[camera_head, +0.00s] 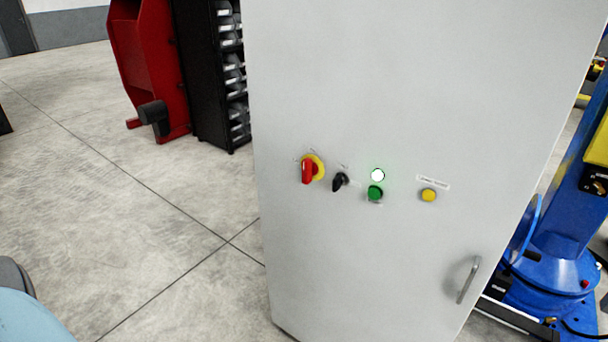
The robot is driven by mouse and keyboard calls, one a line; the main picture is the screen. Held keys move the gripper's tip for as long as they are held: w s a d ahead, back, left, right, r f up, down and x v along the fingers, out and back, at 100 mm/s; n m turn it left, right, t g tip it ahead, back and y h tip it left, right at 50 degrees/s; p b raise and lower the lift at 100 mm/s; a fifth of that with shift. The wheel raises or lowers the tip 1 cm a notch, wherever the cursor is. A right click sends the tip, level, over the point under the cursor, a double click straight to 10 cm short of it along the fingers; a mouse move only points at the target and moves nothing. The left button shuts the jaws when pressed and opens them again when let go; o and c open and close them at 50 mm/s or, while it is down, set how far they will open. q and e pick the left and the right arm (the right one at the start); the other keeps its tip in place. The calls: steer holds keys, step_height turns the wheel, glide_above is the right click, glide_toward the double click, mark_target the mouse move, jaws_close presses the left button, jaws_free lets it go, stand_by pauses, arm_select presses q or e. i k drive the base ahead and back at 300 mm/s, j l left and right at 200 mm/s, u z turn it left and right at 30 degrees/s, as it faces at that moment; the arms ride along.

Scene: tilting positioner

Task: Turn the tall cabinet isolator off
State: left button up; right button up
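The tall cabinet (400,90) is light grey and fills the middle of the head view. Its isolator (308,170) is a red rotary handle on a yellow round plate, at the left of the row of controls. The red handle stands about upright; its small labels are too small to read. To its right are a black selector knob (340,182), a brightly lit white-green lamp (377,175), a green button (375,193) and a yellow button (428,195). Neither of my grippers is in view.
A metal door handle (468,280) is low on the cabinet's right. A red machine (152,65) and a black rack of bins (212,70) stand behind at left. A blue machine (562,245) stands close at right. Open concrete floor (130,230) lies to the left.

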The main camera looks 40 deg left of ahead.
mark_target(309, 168)
steer(key=k+j, duration=0.15)
steer(key=j, duration=0.15)
steer(key=k+j+u, duration=0.3)
steer(key=j+u, duration=0.25)
steer(key=j, duration=0.2)
